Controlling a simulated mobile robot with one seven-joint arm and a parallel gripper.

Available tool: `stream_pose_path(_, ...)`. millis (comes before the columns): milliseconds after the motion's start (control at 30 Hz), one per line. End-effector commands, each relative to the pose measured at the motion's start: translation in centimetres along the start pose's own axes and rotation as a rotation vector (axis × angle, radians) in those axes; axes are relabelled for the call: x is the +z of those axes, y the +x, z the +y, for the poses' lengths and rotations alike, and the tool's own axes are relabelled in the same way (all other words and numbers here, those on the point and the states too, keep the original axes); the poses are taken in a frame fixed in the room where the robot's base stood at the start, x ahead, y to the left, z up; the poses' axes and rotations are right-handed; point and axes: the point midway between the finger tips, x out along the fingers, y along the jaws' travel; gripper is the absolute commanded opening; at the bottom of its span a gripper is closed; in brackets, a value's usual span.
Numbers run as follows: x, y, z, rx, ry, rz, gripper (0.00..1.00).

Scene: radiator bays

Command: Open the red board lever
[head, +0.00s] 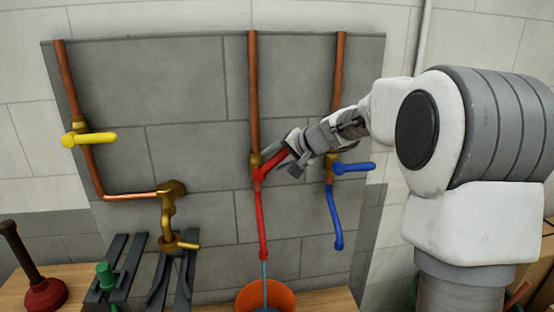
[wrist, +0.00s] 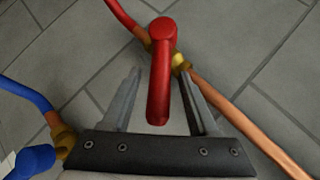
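The red lever (head: 273,165) is on the middle copper pipe of the grey board and slants up to the right from its brass valve. A red spout (head: 261,220) hangs below it. A thin bluish stream shows between the spout and the orange bucket (head: 284,298). My gripper (head: 288,151) is at the lever's outer end. In the wrist view, the lever (wrist: 161,85) lies between the two spread fingers of my gripper (wrist: 160,72). The right finger is close to it and a gap shows on the left; contact is unclear.
A blue lever (head: 352,168) with a blue spout is close on the right, partly behind my arm. A yellow lever (head: 92,138) is at far left. A brass tap (head: 180,243), a plunger (head: 40,290) and dark racks stand at lower left.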

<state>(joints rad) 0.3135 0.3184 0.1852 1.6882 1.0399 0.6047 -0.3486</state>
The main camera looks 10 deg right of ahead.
Motion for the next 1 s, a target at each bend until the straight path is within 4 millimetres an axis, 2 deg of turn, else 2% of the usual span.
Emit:
stream_pose_path(233, 0.0, -0.1, 0.0, 0.000, 0.001, 0.001, 0.59)
stream_pose_path(367, -0.1, -1.1, 0.0, 0.000, 0.000, 0.004, 0.59)
stream_pose_path(467, -0.1, -2.6, 0.0, 0.000, 0.000, 0.005, 0.59)
stream_pose_path(800, -0.1, -10.9, 0.0, 0.000, 0.000, 0.007, 0.59)
stream_pose_path(1000, 0.0, -15.0, 0.0, 0.001, 0.000, 0.004, 0.59)
